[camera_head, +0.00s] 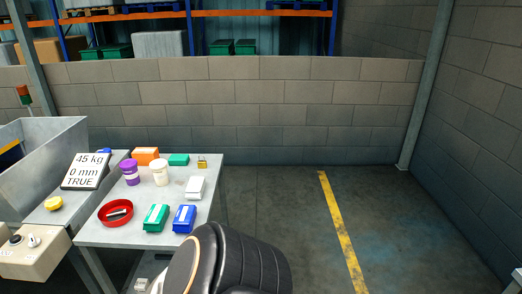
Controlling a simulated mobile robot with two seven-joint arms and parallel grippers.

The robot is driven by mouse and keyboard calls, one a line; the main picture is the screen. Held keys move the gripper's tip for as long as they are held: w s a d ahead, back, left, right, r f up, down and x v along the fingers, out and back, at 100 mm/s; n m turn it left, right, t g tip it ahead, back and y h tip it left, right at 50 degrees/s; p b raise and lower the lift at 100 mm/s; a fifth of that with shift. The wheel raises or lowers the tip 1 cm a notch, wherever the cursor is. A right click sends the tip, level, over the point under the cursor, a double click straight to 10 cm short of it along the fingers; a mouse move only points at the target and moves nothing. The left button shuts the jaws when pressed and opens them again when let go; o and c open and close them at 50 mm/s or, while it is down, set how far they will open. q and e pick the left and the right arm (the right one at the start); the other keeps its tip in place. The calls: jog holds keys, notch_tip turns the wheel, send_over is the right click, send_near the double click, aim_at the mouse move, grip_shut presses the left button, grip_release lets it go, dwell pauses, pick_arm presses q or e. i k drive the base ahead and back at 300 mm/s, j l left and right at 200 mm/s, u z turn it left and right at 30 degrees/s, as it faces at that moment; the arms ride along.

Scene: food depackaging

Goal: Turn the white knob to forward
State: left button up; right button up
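The white knob (33,241) sits on a beige control box (28,262) at the lower left edge, in front of the metal machine. A dark knob (16,240) is just left of it on the same box. The white knob is small here, and I cannot read which way it points. A dark rounded part, apparently one of my arm links, fills the bottom middle. Neither gripper can be made out, and nothing is seen touching the white knob.
A yellow button (53,203) and a display reading "45 kg, 0 mm, TRUE" (86,171) are above the box. A grey table (110,237) to the right holds a red bowl (116,213), tubs and several small packages. The floor right of the table is clear.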

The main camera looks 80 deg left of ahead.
aim_at(34, 243)
jog(key=u, duration=4.35)
